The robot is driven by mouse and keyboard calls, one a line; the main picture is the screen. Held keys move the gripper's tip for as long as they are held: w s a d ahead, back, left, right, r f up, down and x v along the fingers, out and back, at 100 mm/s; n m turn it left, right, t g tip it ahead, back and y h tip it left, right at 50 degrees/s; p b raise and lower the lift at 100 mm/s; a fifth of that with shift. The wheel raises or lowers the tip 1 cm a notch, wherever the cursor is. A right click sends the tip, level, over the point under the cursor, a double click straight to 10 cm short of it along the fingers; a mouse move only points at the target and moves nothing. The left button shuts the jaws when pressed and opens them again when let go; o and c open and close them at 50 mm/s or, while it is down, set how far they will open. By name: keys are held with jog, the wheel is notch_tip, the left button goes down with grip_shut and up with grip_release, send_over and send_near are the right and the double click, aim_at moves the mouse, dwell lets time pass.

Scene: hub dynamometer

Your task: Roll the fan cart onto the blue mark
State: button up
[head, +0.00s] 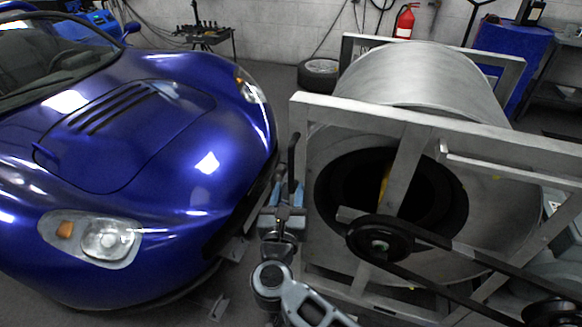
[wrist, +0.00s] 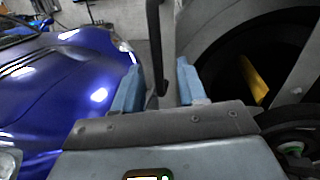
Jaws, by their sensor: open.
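The fan cart (head: 400,112) is a large grey metal drum in an angled frame, with a dark round opening, a black pulley and belt. It fills the right of the head view, and its dark opening shows at right in the wrist view (wrist: 278,58). A black upright handle (head: 292,162) is at its left front corner. My gripper (head: 283,192) is open, low beside that corner. In the wrist view the handle (wrist: 153,40) appears between my blue fingertips; I cannot tell whether it is within their reach or touching. No blue mark on the floor is visible.
A shiny blue car (head: 150,150) stands close on the left, leaving a narrow floor gap beside the cart. Behind are a tyre (head: 319,73), a red fire extinguisher (head: 404,21), a tool stand (head: 205,33) and a blue cabinet (head: 512,45).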

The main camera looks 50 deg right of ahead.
aim_at(291, 171)
jog(key=shift+m+g, duration=0.4)
jog(key=shift+m, duration=0.4)
jog(key=x, duration=0.4)
jog(key=p+x, duration=0.1)
jog(key=x, duration=0.4)
jog(key=shift+w+a+f, duration=0.15)
jog(key=shift+w, duration=0.3)
grip_shut()
